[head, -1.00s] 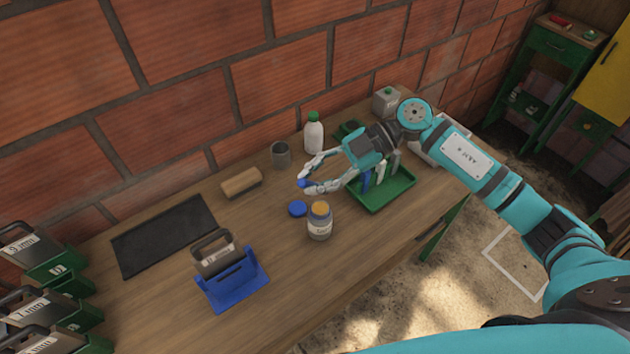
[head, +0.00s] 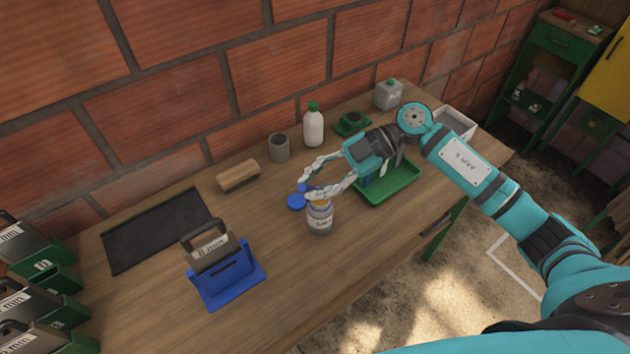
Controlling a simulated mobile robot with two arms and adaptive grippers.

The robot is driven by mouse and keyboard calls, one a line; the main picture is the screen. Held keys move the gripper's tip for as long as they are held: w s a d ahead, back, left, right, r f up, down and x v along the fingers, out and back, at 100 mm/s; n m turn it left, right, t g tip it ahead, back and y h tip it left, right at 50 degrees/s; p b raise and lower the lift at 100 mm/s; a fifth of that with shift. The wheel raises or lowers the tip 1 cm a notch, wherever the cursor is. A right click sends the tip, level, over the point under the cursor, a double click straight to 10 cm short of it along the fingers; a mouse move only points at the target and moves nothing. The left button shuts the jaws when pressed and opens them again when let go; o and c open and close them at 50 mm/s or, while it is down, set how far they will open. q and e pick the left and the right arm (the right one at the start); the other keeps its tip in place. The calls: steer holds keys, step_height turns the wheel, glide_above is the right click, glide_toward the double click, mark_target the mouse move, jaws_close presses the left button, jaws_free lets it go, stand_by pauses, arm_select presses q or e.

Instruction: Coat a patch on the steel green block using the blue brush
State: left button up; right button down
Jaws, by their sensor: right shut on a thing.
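My right gripper (head: 305,188) is shut on the blue brush (head: 303,187), of which only a small blue part shows between the fingertips. The bristles are hidden. The gripper is just above and behind an open labelled jar (head: 320,219) with an amber top, partly covered by the lower finger. My left gripper is not in view.
A blue block with a grey top (head: 227,278) stands at the front left of the table. Behind are a black mat (head: 158,228), a wooden block (head: 238,177), a grey cup (head: 279,148) and a white bottle (head: 313,128). A green tray (head: 390,187) is under my right wrist.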

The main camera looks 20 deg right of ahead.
steer(key=shift+f, duration=0.6)
stand_by(0.7)
steer(key=shift+f, duration=0.1)
stand_by(1.5)
step_height(320, 180, up, 7)
steer(key=p, duration=0.6)
steer(key=shift+p, duration=0.4)
stand_by(0.5)
